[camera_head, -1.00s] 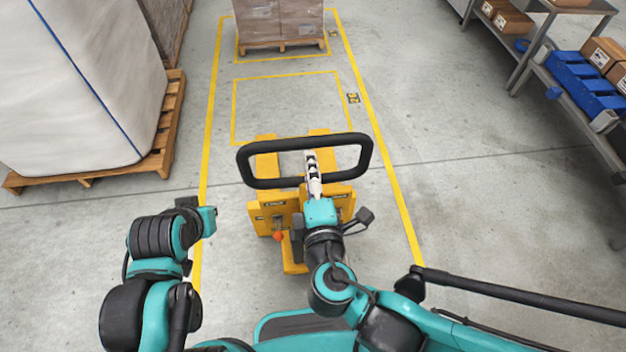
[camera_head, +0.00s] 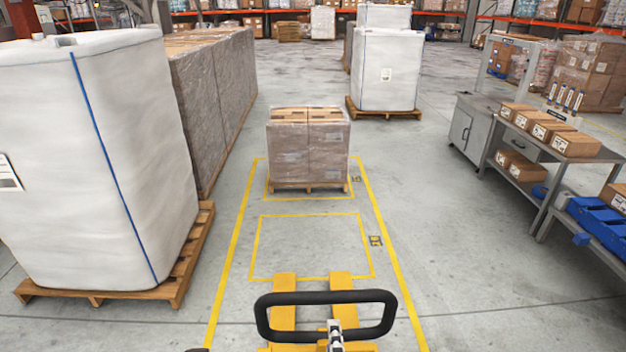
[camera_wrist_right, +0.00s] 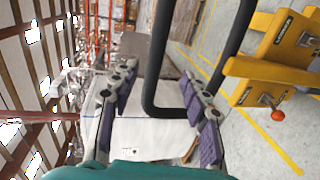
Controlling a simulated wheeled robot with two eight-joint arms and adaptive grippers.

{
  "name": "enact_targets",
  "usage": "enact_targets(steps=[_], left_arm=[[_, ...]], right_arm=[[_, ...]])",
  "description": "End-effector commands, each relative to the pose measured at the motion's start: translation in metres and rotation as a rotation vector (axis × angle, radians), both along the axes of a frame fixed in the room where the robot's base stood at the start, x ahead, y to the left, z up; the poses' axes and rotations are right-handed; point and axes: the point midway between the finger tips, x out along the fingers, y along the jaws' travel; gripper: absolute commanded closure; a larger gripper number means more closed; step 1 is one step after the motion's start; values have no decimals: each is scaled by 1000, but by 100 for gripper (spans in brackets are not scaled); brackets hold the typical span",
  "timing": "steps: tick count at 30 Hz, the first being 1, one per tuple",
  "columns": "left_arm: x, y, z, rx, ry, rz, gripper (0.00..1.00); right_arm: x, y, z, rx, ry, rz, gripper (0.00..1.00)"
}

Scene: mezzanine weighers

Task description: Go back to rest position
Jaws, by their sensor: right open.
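My right gripper (camera_head: 335,328) is at the lower bar of the black loop handle (camera_head: 326,297) of a yellow pallet truck (camera_head: 342,283), at the bottom of the head view. In the right wrist view the right gripper (camera_wrist_right: 158,100) has its two purple-padded fingers wide apart. The black handle (camera_wrist_right: 152,70) shows between them, and I see no grip on it. Whether a finger touches the handle I cannot tell. The truck's yellow body (camera_wrist_right: 275,55), with an orange-red knob, is at the right there. My left gripper does not show; only a dark sliver is at the bottom edge.
A wrapped carton pallet (camera_head: 308,150) stands ahead in a yellow-lined lane (camera_head: 250,215). A large white wrapped load (camera_head: 95,160) on a wooden pallet (camera_head: 150,290) is at left. A metal bench (camera_head: 572,146) with cartons and blue bins (camera_head: 598,220) is at right. The marked floor bay ahead is empty.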

Motion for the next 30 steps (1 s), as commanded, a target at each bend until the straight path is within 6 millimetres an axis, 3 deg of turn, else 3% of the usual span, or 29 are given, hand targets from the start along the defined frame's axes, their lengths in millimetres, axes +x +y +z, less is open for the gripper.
enact_targets(steps=[5, 9, 15, 22, 30], left_arm=[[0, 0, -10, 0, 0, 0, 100], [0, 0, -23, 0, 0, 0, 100], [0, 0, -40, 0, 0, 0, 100], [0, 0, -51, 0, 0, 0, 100], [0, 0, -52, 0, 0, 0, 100]], right_arm=[[10, -36, -37, 130, 147, -150, 54], [11, -78, -83, 378, 336, -366, 54], [1, -113, -124, 826, 517, -655, 54], [1, -126, -130, 1230, 572, -835, 54], [3, -127, -126, 1339, 577, -867, 54]])
